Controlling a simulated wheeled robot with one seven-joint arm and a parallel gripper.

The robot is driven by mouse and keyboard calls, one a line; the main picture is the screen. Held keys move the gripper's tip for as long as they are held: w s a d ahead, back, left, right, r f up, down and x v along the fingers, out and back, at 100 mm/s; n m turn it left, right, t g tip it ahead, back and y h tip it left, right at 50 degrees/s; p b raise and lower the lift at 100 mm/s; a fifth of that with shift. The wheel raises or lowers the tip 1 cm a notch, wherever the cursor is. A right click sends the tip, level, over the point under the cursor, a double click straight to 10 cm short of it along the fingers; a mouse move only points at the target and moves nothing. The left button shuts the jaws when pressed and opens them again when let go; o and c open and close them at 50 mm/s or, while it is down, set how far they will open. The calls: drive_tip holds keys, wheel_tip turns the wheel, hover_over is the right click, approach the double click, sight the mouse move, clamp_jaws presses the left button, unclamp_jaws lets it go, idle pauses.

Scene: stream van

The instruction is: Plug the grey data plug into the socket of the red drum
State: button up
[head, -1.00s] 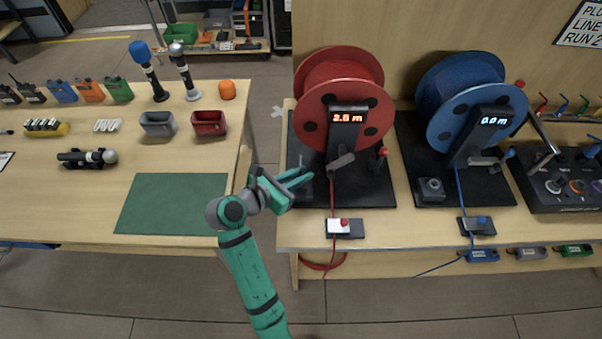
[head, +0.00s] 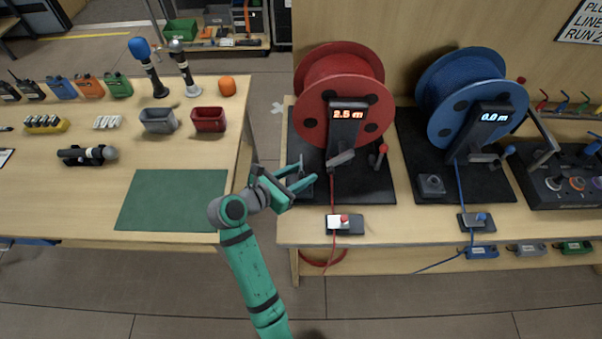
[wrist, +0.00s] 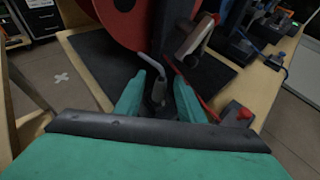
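The red drum (head: 316,78) stands on a black mat at the left of the right bench; its display reads 2.5 m. My gripper (head: 309,172) is at the mat's left front, fingers apart. In the wrist view, a small grey piece with a bent light-grey stem (wrist: 158,90) stands between or just beyond my open fingertips (wrist: 160,80). It looks like a plug at the red drum's socket, but I cannot tell whether it is seated. The socket itself is largely hidden by the fingers.
A red cable (head: 333,195) runs from the drum past a red-button block (head: 352,224) over the bench edge. The blue drum (head: 462,92) and its grey block (head: 431,186) stand to the right. The left table has a clear green mat (head: 172,200); a floor gap separates the benches.

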drive_tip(key=v, duration=1)
drive_tip(key=shift+s+a+r, duration=0.15)
drive_tip(key=shift+s+a, duration=0.1)
drive_tip(key=shift+d, duration=0.1)
